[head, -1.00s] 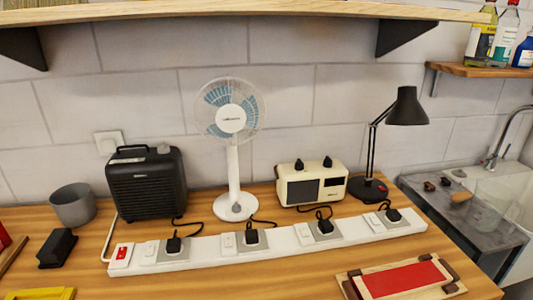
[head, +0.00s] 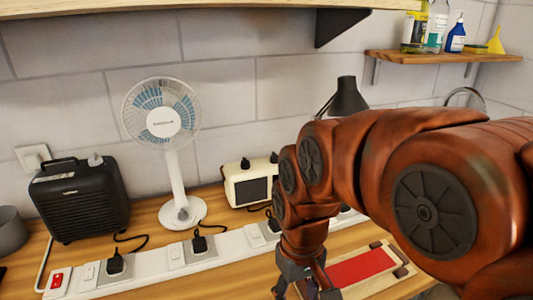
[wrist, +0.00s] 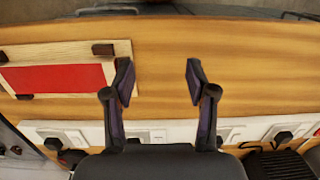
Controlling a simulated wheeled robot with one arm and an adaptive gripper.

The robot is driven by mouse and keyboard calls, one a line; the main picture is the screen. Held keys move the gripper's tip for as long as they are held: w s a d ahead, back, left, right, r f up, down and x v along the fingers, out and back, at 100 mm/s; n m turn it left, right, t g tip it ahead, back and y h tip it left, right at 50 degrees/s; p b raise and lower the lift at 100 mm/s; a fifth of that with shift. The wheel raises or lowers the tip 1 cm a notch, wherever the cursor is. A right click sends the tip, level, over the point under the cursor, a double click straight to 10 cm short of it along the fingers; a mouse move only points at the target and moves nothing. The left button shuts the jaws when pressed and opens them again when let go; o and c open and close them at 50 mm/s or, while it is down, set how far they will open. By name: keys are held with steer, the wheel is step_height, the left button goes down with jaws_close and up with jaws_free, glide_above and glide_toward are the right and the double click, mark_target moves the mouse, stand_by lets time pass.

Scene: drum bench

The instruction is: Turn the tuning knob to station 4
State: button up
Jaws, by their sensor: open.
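The cream radio (head: 232,187) stands at the back of the bench, right of the fan, partly hidden by my arm in the head view. Two dark knobs show on its top: a left knob (head: 245,163) and a right knob (head: 274,158). I cannot tell which is the tuning knob, nor read any station marks. My gripper (wrist: 158,75) is open and empty in the wrist view, over bare wood between the red-panelled board and the power strip. In the head view its lower part shows at the bottom, in front of the radio and apart from it.
A white power strip (head: 208,256) with several black plugs runs along the bench in front of the appliances. A white fan (head: 177,190) and a black heater (head: 82,205) stand left of the radio. A black lamp (head: 347,97) stands behind my arm. A red-panelled board (wrist: 55,78) lies near the front.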

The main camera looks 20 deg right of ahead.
steer(key=w+r+t, duration=0.1)
steer(key=w+r, duration=0.3)
steer(key=w, duration=0.7)
steer(key=n+t+p, duration=0.2)
steer(key=t, duration=0.2)
glide_toward(275, 154)
step_height(275, 154, down, 2)
steer(key=shift+w+p+x, duration=0.15)
steer(key=shift+p+x, duration=0.35)
steer(key=shift+x, duration=1.6)
steer(key=shift+w+p+x, duration=0.2)
steer(key=shift+p+x, duration=0.3)
steer(key=shift+x, duration=1.6)
steer(key=shift+r, duration=0.2)
steer(key=shift+d, duration=0.1)
jaws_close()
